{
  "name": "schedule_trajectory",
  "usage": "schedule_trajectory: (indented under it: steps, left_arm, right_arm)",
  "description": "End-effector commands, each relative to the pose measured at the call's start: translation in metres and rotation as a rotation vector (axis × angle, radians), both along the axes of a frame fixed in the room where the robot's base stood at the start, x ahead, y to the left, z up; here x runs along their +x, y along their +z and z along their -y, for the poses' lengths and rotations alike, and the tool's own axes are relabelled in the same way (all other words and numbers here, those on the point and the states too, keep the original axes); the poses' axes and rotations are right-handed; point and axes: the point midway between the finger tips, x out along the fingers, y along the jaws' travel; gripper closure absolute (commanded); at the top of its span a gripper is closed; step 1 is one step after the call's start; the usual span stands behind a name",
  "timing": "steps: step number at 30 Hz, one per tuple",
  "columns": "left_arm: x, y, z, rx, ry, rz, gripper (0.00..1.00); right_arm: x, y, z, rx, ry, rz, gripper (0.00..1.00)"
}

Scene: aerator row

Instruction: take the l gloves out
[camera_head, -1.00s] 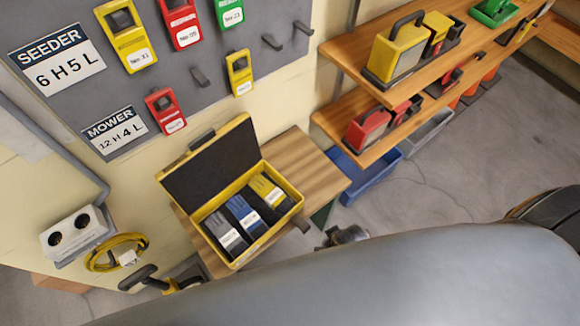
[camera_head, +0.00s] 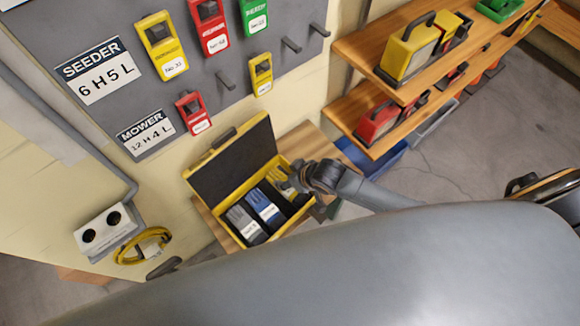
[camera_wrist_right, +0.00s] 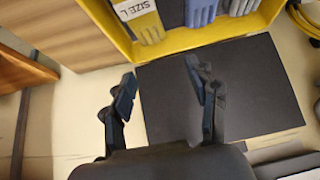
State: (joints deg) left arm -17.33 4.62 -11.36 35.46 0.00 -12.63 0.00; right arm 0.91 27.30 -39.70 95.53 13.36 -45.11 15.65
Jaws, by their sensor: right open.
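An open yellow case (camera_head: 254,242) with a dark-lined lid (camera_head: 232,160) stands on a small wooden table. Three pairs of gloves lie side by side in it: grey gloves (camera_head: 243,221), blue gloves (camera_head: 262,205) and yellow gloves (camera_head: 279,182). In the right wrist view, the yellow pair (camera_wrist_right: 150,27) carries a white label reading SIZE L. The other labels are too small to read. My right gripper (camera_head: 293,176) is over the yellow pair's end of the case and partly hides it. In the wrist view its fingers (camera_wrist_right: 162,86) are apart and empty. My left gripper is out of view.
Wooden shelves (camera_head: 415,88) with yellow and red equipment stand to the right. A blue bin (camera_head: 372,160) sits under them. A grey tag board (camera_head: 225,60) hangs on the wall behind. A socket box (camera_head: 103,228) and a yellow cable coil (camera_head: 143,246) are at the left.

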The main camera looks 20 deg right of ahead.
Motion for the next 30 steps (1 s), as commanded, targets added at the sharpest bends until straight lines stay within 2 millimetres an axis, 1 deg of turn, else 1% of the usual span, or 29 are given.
schedule_trajectory:
  steps: [1, 3, 7, 11, 17, 30]
  left_arm:
    - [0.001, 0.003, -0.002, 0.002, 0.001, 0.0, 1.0]
    - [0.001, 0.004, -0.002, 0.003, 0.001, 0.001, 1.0]
    - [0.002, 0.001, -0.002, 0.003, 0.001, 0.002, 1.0]
    - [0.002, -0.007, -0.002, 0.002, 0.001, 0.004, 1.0]
    - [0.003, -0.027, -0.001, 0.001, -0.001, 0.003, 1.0]
    - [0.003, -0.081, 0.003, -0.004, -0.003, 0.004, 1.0]
  right_arm:
    - [0.008, 0.002, 0.005, -0.006, 0.01, 0.012, 0.42]
    - [0.013, 0.001, 0.008, -0.004, 0.016, 0.019, 0.42]
    - [0.016, -0.004, 0.01, -0.001, 0.018, 0.021, 0.42]
    - [0.016, -0.011, 0.01, 0.0, 0.017, 0.021, 0.42]
    - [0.015, -0.03, 0.01, 0.0, 0.017, 0.021, 0.42]
    - [0.015, -0.079, 0.01, -0.002, 0.018, 0.021, 0.42]
